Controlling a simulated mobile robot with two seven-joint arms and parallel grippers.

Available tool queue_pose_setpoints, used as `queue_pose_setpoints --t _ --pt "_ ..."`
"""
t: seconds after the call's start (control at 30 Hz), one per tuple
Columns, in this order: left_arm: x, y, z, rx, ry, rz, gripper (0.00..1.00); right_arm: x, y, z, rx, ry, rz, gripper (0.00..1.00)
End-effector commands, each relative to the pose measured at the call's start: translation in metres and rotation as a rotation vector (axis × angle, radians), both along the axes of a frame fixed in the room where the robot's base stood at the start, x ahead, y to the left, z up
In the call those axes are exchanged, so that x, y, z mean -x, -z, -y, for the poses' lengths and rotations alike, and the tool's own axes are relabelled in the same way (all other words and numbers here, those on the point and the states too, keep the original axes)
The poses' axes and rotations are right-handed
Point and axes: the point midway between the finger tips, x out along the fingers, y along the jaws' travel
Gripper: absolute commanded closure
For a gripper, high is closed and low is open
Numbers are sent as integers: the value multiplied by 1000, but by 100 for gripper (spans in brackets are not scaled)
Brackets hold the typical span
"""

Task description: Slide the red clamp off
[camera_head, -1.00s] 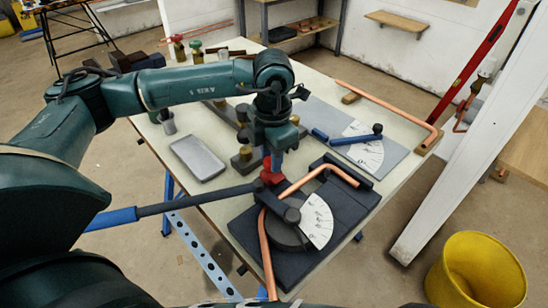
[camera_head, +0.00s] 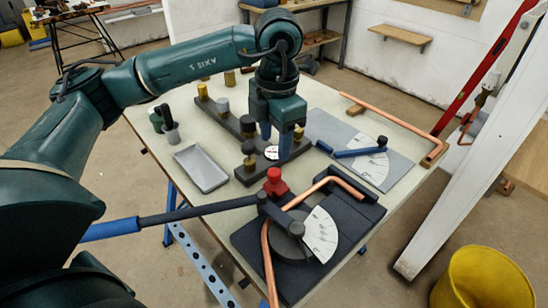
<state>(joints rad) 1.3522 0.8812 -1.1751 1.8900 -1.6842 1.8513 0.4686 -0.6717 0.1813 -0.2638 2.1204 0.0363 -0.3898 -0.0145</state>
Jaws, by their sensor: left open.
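The red clamp (camera_head: 275,182) is on the near pipe bender (camera_head: 262,232), at its back left corner near the end of the long handle (camera_head: 195,205). A bent copper pipe (camera_head: 267,262) runs through this bender, beside its white dial (camera_head: 320,236). My left gripper (camera_head: 275,142) is open, with its blue fingers pointing down. It is behind the clamp and apart from it, in front of the dark bar in the picture. The fingers hold nothing that I can see. My right gripper is out of view.
A dark bar with brass fittings (camera_head: 222,108) stands behind the clamp. A grey tray (camera_head: 201,168) lies left. A second bender plate (camera_head: 395,168) and copper pipe (camera_head: 395,119) are at the right. A yellow bucket (camera_head: 484,280) stands on the floor.

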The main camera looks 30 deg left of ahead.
Motion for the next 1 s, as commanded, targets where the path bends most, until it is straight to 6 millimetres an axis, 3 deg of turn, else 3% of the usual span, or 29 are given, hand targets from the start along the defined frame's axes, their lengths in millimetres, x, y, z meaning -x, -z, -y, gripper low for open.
queue_pose_setpoints --t 0.1,0.33,1.0 --pt "0 -25 2 1 0 4 52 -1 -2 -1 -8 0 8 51" --pt "1 -51 2 -1 -1 1 52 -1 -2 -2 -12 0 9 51" --pt "1 -54 2 0 -1 0 52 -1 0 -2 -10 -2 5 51"
